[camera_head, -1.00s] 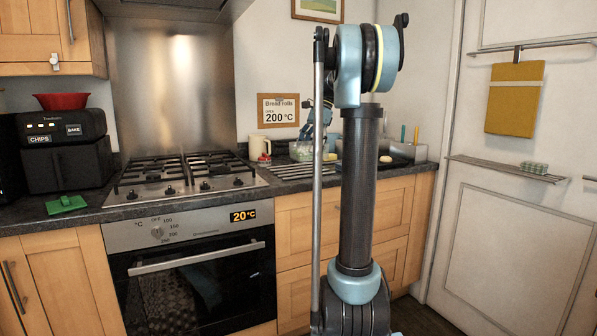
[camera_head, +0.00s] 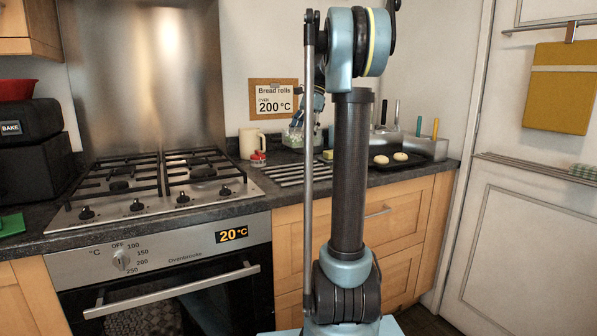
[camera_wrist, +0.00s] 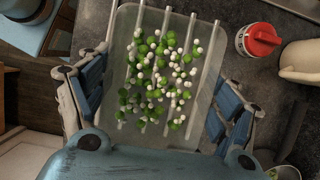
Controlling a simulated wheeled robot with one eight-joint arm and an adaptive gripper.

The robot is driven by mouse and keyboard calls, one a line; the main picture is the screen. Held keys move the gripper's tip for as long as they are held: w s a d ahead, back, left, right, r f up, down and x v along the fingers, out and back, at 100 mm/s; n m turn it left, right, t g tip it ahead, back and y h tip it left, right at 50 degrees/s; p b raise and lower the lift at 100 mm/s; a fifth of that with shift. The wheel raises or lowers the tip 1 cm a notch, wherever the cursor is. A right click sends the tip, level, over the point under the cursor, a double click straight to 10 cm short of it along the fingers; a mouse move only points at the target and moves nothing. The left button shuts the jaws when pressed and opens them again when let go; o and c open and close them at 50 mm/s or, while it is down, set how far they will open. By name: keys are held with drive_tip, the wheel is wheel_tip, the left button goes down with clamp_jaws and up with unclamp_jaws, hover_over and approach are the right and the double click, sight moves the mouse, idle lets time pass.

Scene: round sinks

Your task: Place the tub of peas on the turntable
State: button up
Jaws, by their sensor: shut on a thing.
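The tub of peas (camera_wrist: 160,75) is a clear, see-through tub with green and white balls in it. It fills the middle of the wrist view, with metal bars showing through it. My gripper (camera_wrist: 155,98) is shut on it, one blue finger on each side. In the head view the tub (camera_head: 293,137) is small and partly hidden by my arm, at the back of the counter by the metal rack (camera_head: 292,173). I cannot tell how far it is above the rack. I cannot make out a turntable in either view.
A red-and-white timer (camera_wrist: 262,40) and a cream jug (camera_wrist: 302,62) stand to the tub's right in the wrist view. The gas hob (camera_head: 160,183) is left of the rack. A dark tray with two rolls (camera_head: 391,160) lies to its right.

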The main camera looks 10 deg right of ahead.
drive_tip(key=shift+w, duration=0.3)
approach(296, 171)
drive_tip(key=shift+x, duration=2.35)
drive_tip(key=o, duration=1.3)
drive_tip(key=shift+f, duration=0.1)
